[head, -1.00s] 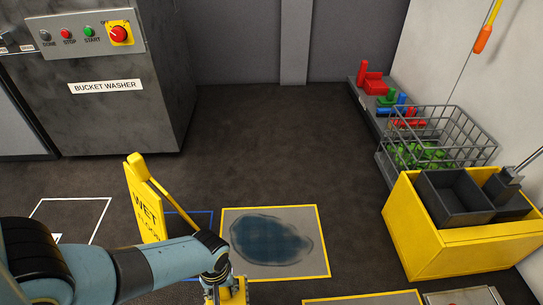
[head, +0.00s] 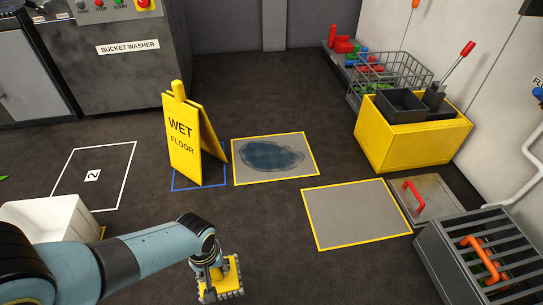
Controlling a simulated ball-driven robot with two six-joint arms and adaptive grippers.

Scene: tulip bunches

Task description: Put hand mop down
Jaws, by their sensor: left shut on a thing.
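My left gripper (head: 212,277) reaches in from the lower left and is shut on a yellow hand mop (head: 233,274) with a grey fringe along its edge. The gripper hides part of the mop. It is held in front of the yellow-edged grey mat (head: 245,178) that bears a dark wet patch (head: 272,155), apart from it in the picture. A second yellow-edged mat (head: 350,212), bare and grey, lies to the right of the gripper. My right gripper is not in view.
A yellow wet floor sign (head: 184,140) stands on a blue outline. A white bin (head: 50,218) is at the left. A yellow mop bucket (head: 410,145), a red-handled hatch (head: 428,203) and a slatted grey box (head: 470,255) line the right. Dark floor between is clear.

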